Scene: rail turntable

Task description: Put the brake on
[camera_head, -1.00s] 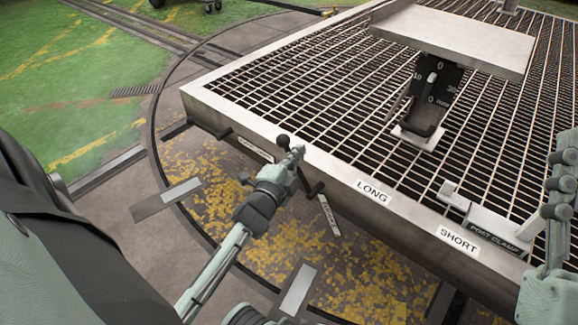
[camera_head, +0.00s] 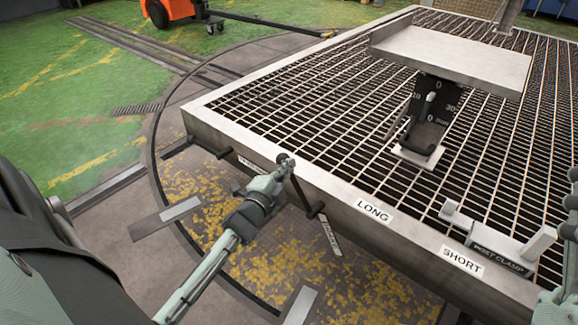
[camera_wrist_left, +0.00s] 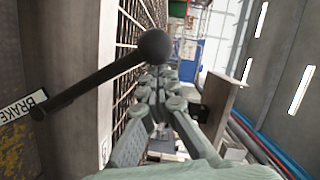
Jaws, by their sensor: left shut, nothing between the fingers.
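The brake lever (camera_head: 301,195) is a dark bar on the front side of the turntable deck, with its pivot beside the BRAKE label (camera_head: 331,236). It slants up and left toward my left gripper (camera_head: 287,163). That gripper is shut and empty, at the lever's upper end; its tips partly hide the ball knob there. In the left wrist view the black ball knob (camera_wrist_left: 155,46) shows just beyond the shut fingers (camera_wrist_left: 158,78), overlapping them; I cannot tell whether they touch. Only a small part of my right gripper (camera_head: 571,203) shows at the right edge.
A second dark handle (camera_head: 207,149) sticks out left along the deck edge. The grated deck (camera_head: 190,112) carries a stand with a white slab (camera_head: 455,55) and a post clamp (camera_head: 500,245). An orange vehicle (camera_head: 172,10) stands far back. Green floor lies open at left.

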